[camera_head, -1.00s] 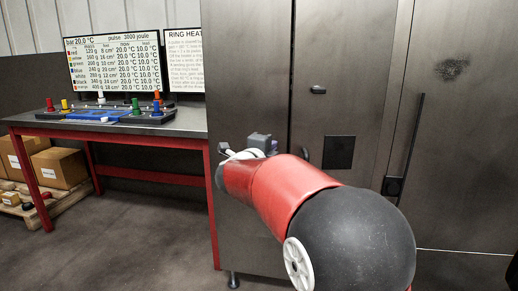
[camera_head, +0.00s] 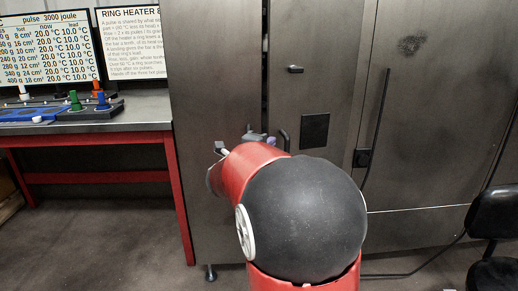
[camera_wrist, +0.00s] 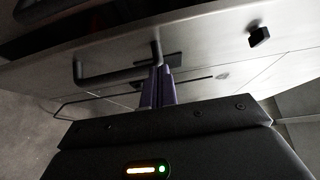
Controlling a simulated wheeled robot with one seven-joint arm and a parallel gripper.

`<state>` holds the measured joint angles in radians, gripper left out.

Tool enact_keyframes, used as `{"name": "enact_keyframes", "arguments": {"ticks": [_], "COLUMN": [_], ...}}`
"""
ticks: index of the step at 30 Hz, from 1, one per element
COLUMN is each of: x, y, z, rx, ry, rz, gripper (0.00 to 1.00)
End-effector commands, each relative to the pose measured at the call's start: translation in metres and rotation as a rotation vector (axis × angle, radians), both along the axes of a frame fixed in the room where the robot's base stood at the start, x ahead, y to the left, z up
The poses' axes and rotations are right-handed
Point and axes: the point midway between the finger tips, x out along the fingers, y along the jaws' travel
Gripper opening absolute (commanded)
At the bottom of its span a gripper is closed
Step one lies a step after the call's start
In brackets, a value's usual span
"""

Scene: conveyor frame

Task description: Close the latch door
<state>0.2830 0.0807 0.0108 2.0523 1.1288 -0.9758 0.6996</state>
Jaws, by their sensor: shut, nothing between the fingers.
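The grey metal latch door (camera_head: 340,90) is in the head view, with a dark gap along its left edge; it looks slightly ajar. It bears a black bar handle (camera_head: 284,139), a small black knob (camera_head: 295,69) and a dark square plate (camera_head: 315,131). In the wrist view, the handle (camera_wrist: 112,78) and knob (camera_wrist: 259,36) show on the door face (camera_wrist: 205,40). My gripper (camera_wrist: 160,72) has its purple fingers together and empty, with the tips by one end of the handle; I cannot tell whether they touch. In the head view my arm hides most of the gripper.
A red-framed workbench (camera_head: 90,128) with coloured pegs stands at the left, below information screens (camera_head: 135,45). Another grey panel (camera_head: 430,130) with a long dark bar is to the right. A black chair (camera_head: 492,212) stands at the right edge. Floor is clear below the bench.

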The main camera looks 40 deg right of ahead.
Motion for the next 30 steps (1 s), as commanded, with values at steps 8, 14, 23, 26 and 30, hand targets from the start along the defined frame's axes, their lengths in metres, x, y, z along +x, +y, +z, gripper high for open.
{"name": "enact_keyframes", "arguments": {"ticks": [8,14,23,26,30], "x": [0.034,0.048,0.049,0.052,0.072], "y": [-0.031,-0.035,-0.035,-0.036,-0.041], "z": [0.001,0.001,0.000,0.000,0.000], "rx": [0.001,0.000,0.000,0.000,0.002], "ry": [0.002,0.000,0.000,0.000,0.000], "rz": [0.001,0.001,0.001,0.001,0.001], "gripper": [0.00,0.00,0.00,0.00,0.00]}}
